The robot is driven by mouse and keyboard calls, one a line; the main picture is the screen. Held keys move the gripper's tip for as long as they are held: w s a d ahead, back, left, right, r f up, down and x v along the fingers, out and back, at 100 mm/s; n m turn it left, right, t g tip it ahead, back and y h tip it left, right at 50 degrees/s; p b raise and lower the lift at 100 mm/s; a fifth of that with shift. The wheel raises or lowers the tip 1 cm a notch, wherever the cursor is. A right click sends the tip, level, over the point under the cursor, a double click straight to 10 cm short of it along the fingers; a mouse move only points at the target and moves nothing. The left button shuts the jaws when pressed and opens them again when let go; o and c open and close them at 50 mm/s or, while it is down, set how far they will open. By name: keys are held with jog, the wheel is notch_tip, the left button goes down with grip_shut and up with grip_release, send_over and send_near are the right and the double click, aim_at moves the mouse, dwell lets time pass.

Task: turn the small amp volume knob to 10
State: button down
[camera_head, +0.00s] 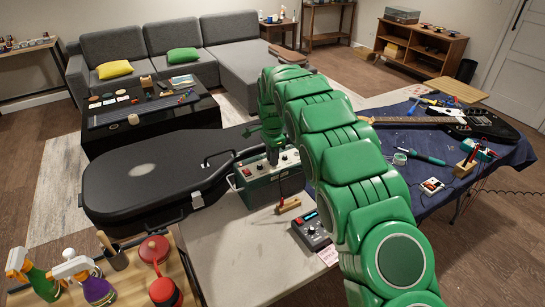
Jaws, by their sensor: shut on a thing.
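The small amp (262,192), a dark green box with a light control panel on top, stands at the back left of the grey worktop (230,248). A few small knobs, one of them red (247,172), show on its panel. My green arm reaches over from the right, and my gripper (272,158) points down at the panel. It is shut on a knob there, which the fingers hide. I cannot read the volume marking or the knob's pointer at this size.
A black guitar case (150,178) lies to the left. A blue-draped table with an electric guitar (480,123) is at right. The worktop's front left is clear.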

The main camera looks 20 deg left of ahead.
jog(key=shift+m, duration=0.5)
jog(key=c, duration=1)
grip_release()
jog(key=shift+c, duration=0.2)
notch_tip(320, 180, up, 8)
jog(key=shift+f, duration=0.15)
